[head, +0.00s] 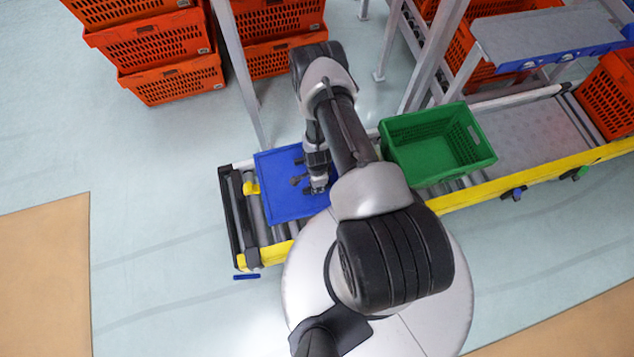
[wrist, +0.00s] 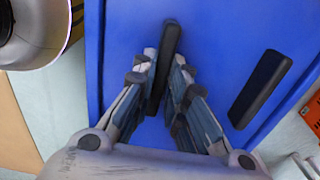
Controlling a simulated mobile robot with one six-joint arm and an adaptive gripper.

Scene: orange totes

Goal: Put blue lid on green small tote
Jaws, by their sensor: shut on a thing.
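The blue lid (head: 282,182) lies flat over the left end of the roller conveyor in the head view. In the wrist view the blue lid (wrist: 220,38) fills most of the picture and carries two black bar handles. My gripper (wrist: 168,95) is shut on the left black handle (wrist: 170,45), with one finger on each side. The other handle (wrist: 260,88) is free to the right. In the head view my gripper (head: 318,186) is over the lid's right part, partly hidden by my arm. The green small tote (head: 434,148) stands open and empty on the conveyor, right of the lid.
The conveyor has a yellow side rail (head: 545,172) and rollers. Orange totes (head: 165,52) are stacked at the upper left. Another orange tote (head: 608,95) stands at the conveyor's right end. Grey metal posts (head: 238,70) rise behind the conveyor, near my arm.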

